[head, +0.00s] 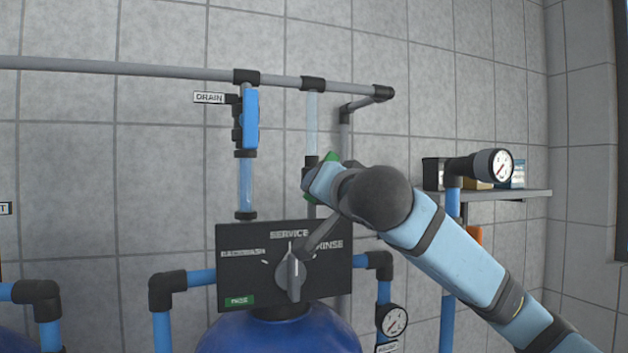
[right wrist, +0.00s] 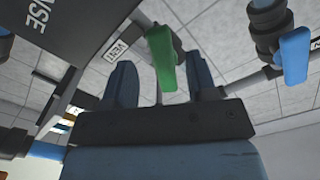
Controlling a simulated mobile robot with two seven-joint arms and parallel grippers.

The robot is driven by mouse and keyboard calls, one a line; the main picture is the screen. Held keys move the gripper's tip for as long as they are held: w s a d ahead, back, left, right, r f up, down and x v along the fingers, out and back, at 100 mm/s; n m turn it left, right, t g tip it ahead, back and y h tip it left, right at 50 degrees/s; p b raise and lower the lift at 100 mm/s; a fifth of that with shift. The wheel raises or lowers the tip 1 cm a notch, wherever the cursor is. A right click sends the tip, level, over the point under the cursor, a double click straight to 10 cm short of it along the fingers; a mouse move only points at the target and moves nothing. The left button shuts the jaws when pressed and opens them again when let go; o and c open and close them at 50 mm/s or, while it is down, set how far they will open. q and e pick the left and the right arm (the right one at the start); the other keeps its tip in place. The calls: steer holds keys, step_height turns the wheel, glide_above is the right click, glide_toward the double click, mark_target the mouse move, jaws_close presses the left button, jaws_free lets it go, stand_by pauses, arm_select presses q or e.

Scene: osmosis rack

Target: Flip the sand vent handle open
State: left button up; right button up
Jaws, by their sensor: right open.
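The green sand vent handle (right wrist: 161,60) shows in the right wrist view, beside a white VENT label (right wrist: 117,50). Its free end lies between the two fingers of my right gripper (right wrist: 163,82), which is open with gaps visible on both sides of the handle. In the head view only small green parts of the handle (head: 332,157) show, at the vent pipe (head: 311,125). My right gripper (head: 322,182) and wrist cover the rest. My left gripper is not in view.
A blue drain handle (head: 251,118) stands on the pipe to the left, and a blue handle (right wrist: 293,56) shows in the wrist view. A black control panel (head: 235,272) with a grey knob (head: 292,277) is below. A gauge (head: 492,166) and shelf (head: 530,194) are at right.

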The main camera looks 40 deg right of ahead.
steer(key=x, duration=0.1)
steer(key=p+x, duration=0.1)
steer(key=x, duration=0.1)
steer(key=shift+w+d+r, duration=0.1)
steer(key=shift+r, duration=0.2)
steer(key=shift+w+d+f, duration=0.15)
steer(key=shift+w+f, duration=0.05)
steer(key=shift+w, duration=0.45)
steer(key=shift+s, duration=0.15)
steer(key=c, duration=0.9)
